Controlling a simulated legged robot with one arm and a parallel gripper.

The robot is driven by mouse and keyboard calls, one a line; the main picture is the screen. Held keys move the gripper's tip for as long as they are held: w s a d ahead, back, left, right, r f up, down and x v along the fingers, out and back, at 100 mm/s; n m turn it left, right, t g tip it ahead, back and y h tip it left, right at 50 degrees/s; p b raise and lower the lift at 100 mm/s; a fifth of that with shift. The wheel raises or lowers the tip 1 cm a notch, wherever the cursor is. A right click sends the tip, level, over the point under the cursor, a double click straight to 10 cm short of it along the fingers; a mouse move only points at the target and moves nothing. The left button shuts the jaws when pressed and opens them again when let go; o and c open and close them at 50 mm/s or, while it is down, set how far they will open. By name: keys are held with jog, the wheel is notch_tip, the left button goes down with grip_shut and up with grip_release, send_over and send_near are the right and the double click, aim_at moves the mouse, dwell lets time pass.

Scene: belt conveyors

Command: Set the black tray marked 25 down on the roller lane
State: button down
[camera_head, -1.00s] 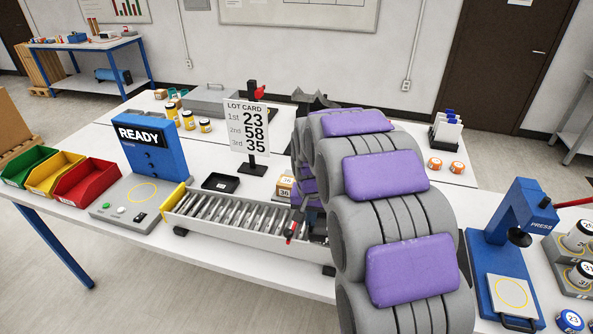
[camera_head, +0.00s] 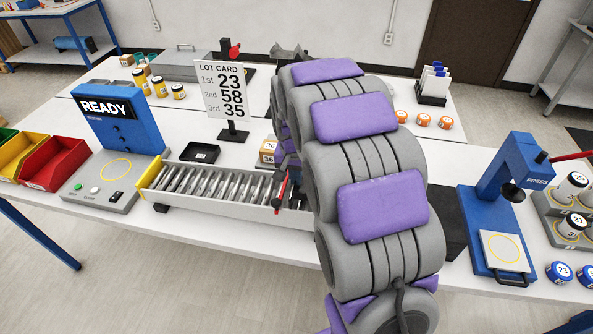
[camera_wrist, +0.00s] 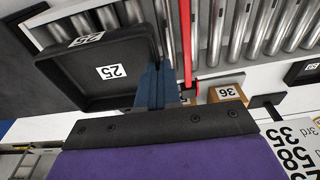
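The black tray marked 25 (camera_wrist: 112,72) is in the left of the wrist view, over or at the end of the roller lane (camera_wrist: 245,30); I cannot tell whether it touches the rollers. My gripper (camera_wrist: 157,85) has its blue fingers together on the tray's near side wall. In the head view my arm hides the gripper and this tray. The roller lane (camera_head: 225,204) shows there left of my arm, its visible rollers bare. A red bar (camera_wrist: 185,40) crosses the lane beside the tray.
A box marked 36 (camera_head: 268,148) and a small black tray (camera_head: 200,153) lie behind the lane. The lot card (camera_head: 222,90) stands behind them. The READY panel (camera_head: 115,125) is left, the blue press (camera_head: 510,190) right.

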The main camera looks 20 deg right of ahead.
jog(key=shift+a+f, duration=0.8)
jog(key=shift+a, duration=0.15)
jog(key=shift+d+f, duration=0.1)
jog(key=shift+d, duration=0.75)
jog(key=shift+a+f, duration=0.35)
jog(key=shift+a, duration=0.35)
jog(key=c, duration=1.5)
grip_release()
jog(key=shift+d, duration=0.45)
jog(key=shift+o, duration=1.2)
jog(key=shift+a, duration=0.15)
